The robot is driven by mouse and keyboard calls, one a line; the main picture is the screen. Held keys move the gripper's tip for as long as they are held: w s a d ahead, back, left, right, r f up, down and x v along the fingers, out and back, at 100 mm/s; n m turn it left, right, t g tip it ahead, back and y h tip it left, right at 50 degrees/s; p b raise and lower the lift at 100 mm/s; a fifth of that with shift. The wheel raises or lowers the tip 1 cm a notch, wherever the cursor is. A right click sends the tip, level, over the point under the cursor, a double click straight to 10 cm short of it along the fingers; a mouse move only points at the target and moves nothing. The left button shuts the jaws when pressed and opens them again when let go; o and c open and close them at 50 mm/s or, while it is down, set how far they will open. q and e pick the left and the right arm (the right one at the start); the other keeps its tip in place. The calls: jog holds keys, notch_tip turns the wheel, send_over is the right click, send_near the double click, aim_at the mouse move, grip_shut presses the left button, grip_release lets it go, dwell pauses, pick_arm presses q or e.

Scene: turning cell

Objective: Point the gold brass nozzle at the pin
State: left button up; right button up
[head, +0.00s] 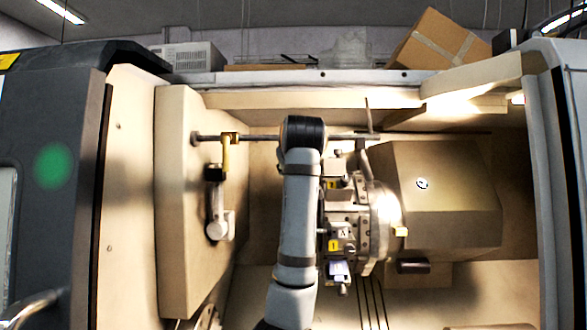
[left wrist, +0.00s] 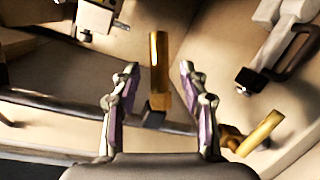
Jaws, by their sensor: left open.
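A gold brass nozzle (left wrist: 158,72) stands between the spread fingers of my left gripper (left wrist: 157,95) in the left wrist view. The fingers are open, with a gap on both sides of it. A second gold brass piece (left wrist: 262,132) lies to the right on the same bar; it also shows in the head view (head: 229,150) near the bar's left end. In the head view my arm hides the first nozzle and my left gripper. A thin upright rod (head: 367,112) stands near the bar's right end; I cannot tell whether it is the pin. My right gripper is out of view.
The horizontal bar (head: 260,137) runs across the back of the cell. A grey lever with a black end (head: 218,213) hangs on the left wall. Open space lies between lever and arm.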

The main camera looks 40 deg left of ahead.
pick_arm(q)
jog(key=v, duration=0.9)
